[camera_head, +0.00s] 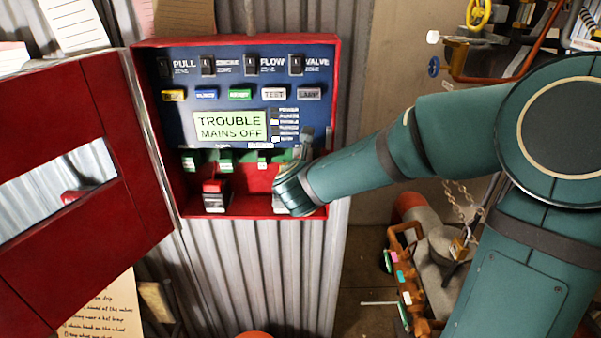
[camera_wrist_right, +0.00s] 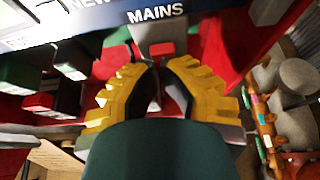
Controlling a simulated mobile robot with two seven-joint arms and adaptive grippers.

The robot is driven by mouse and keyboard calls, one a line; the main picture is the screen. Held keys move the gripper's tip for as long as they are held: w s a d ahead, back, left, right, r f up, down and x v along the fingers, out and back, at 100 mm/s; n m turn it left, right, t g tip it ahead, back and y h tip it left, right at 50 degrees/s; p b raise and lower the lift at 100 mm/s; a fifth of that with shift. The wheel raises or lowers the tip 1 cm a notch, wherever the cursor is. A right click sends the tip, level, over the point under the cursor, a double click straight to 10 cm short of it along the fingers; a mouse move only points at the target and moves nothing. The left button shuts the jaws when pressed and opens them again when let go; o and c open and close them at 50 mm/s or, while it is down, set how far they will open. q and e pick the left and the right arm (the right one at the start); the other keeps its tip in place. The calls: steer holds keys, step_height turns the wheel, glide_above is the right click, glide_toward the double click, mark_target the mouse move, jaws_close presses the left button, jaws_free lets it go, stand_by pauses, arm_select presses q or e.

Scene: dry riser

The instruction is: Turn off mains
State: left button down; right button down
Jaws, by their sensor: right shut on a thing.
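The open red panel box (camera_head: 334,100) hangs on a corrugated metal wall. Its display (camera_head: 229,125) reads "TROUBLE MAINS OFF". My right gripper (camera_wrist_right: 156,72) reaches into the lower right of the box, under the "MAINS" label (camera_wrist_right: 157,14) seen in the right wrist view. Its yellow fingers are closed around the mains switch, whose red part (camera_wrist_right: 161,48) shows just beyond the fingertips. The fingers and wrist hide most of the switch, so its exact position cannot be told. In the head view my arm covers it. My left gripper is not in view.
The red door (camera_head: 75,220) stands open at the left. Another switch with a red handle (camera_head: 213,187) is in the box's lower left, beside small green-topped switches (camera_head: 225,162). Pipes, a chain (camera_head: 462,200) and an orange-brown rack (camera_head: 405,270) stand at the right.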

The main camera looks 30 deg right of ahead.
steer(key=shift+w+d+r, duration=0.1)
steer(key=shift+r, duration=0.2)
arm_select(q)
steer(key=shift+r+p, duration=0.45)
arm_select(e)
steer(key=shift+r, duration=0.75)
steer(key=shift+f, duration=0.1)
